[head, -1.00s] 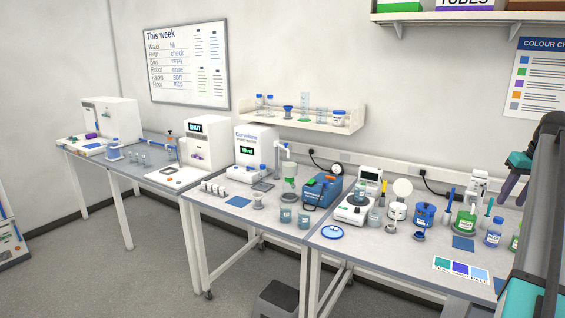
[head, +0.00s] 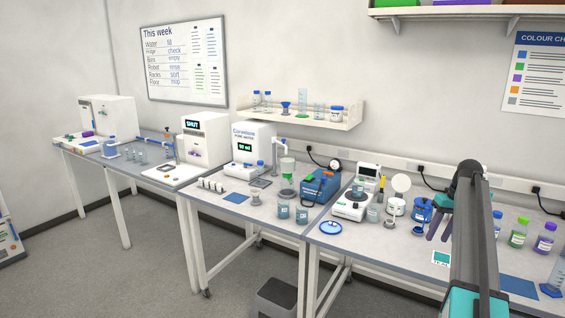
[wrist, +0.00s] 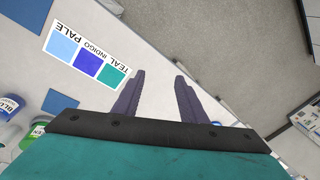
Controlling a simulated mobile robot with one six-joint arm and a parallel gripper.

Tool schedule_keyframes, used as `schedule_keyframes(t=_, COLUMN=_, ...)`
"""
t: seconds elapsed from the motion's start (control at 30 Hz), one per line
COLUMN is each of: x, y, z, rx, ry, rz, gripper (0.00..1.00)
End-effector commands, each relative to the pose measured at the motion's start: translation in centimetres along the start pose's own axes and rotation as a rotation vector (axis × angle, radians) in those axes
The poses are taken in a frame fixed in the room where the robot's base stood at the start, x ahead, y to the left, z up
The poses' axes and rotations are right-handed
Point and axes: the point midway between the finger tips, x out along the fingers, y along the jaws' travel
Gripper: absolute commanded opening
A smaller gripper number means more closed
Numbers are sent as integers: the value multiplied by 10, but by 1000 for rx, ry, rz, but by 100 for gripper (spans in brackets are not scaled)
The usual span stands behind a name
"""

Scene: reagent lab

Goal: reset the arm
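My gripper (wrist: 160,95) shows in the wrist view with its two purple-grey fingers apart and nothing between them. Beyond the fingers are the edge of the bench and the grey floor (wrist: 195,35). In the head view my gripper (head: 438,228) hangs at the right over the right-hand bench, partly hidden by my own arm. A colour card (wrist: 87,55) marked teal, indigo and pale lies on the bench left of the fingers. In the head view only its teal end (head: 441,258) shows beside my arm.
A shelf (head: 300,119) with glassware hangs on the wall.

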Motion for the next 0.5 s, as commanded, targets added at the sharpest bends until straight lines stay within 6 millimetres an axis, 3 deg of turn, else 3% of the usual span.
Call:
schedule_keyframes(t=0.03, x=29, y=-14, z=2, rx=-14, ry=-25, rz=-13, gripper=38)
schedule_keyframes(t=0.1, x=60, y=-28, z=4, rx=-29, ry=-53, rz=-27, gripper=38)
schedule_keyframes(t=0.5, x=227, y=-114, z=40, rx=-107, ry=-208, rz=-83, gripper=38)
